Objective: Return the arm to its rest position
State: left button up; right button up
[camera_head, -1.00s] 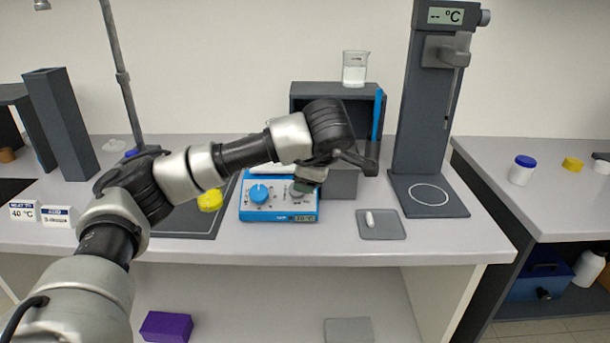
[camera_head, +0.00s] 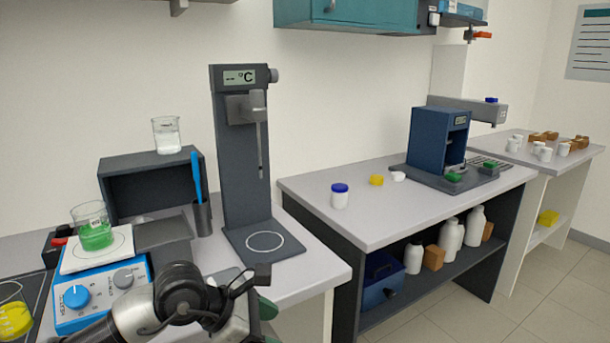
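My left arm comes in at the bottom left of the head view. Its black and silver wrist is in front of the near edge of the bench. The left gripper (camera_head: 257,292) is at the bottom, right of the hotplate and below the dark stand. Its dark fingers and greenish pads are partly hidden by the wrist and cut by the frame edge, so I cannot tell whether they are open. I see no object in it. My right gripper is not in view.
A blue hotplate (camera_head: 101,292) bears a beaker of green liquid (camera_head: 94,236). A dark stand (camera_head: 237,160) with a °C display rises behind the gripper. A shelf box (camera_head: 150,184) carries a clear beaker (camera_head: 166,137). A second bench (camera_head: 375,220) stands to the right; floor shows at lower right.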

pick_arm(q)
jog(key=s+d+r+n+h, duration=0.3)
jog(key=s+d+r+h, duration=0.15)
jog(key=d+h, duration=0.25)
jog(key=a+r+n+t+h, duration=0.3)
jog(key=r+n+t+h, duration=0.15)
jog(key=n+t, duration=0.65)
jog(key=s+a+f+n+t+y, duration=0.1)
jog(key=a+f+n+y, duration=0.8)
jog(key=n, duration=0.6)
jog(key=a+f+n+t+y, duration=0.1)
jog(key=a+f+n+y, duration=0.5)
jog(key=n+y, duration=0.75)
jog(key=s+a+f+n+g+h, duration=0.15)
jog(key=s+f+n+g, duration=0.25)
jog(key=s+f+g, duration=0.4)
jog(key=s+a+f+n+g+h, duration=0.15)
jog(key=s+f+n+g, duration=0.35)
jog(key=s, duration=0.6)
notch_tip(320, 180, down, 26)
jog(key=s+m+p, duration=0.2)
jog(key=s+a+f+g+y+p, duration=0.1)
jog(key=s+a+f+g+p, duration=0.1)
jog(key=s+f, duration=1.1)
jog(key=s+a, duration=0.1)
jog(key=s, duration=0.1)
jog(key=shift+s+f, duration=0.3)
jog(key=shift+f, duration=0.05)
